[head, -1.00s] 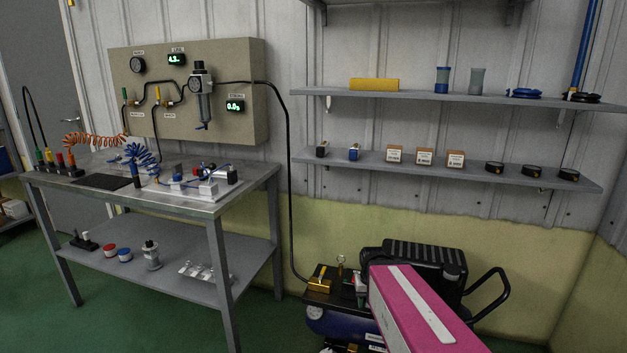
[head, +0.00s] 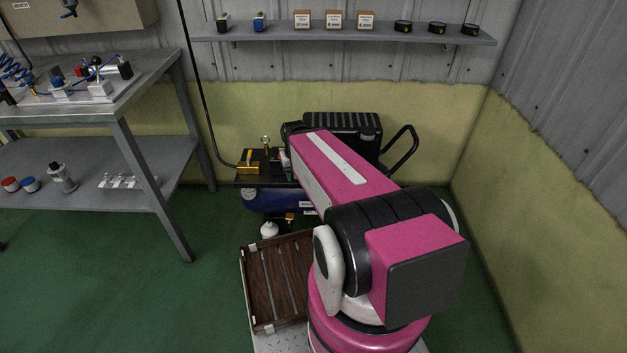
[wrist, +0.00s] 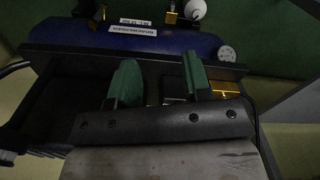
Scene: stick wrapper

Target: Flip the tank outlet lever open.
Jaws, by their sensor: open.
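The compressor's blue tank (head: 262,201) stands low against the wall, and it also shows in the wrist view (wrist: 185,47). A brass outlet fitting (head: 249,168) sits on the black top plate at its left end, with the black hose running into it. In the wrist view a brass piece (wrist: 224,89) shows just right of the right finger. I cannot make out the lever itself or its position. My gripper (wrist: 160,80) has its two green fingers spread apart over the compressor's top, with a dark part between them and nothing clearly held. In the head view my arm hides the gripper.
A brass-rimmed gauge (head: 266,141) stands right of the outlet fitting. The black ribbed compressor housing (head: 343,124) and a black handle (head: 402,146) lie behind my arm. A workbench (head: 150,155) is at the left. A slatted wooden tray (head: 272,283) is beside my arm's base.

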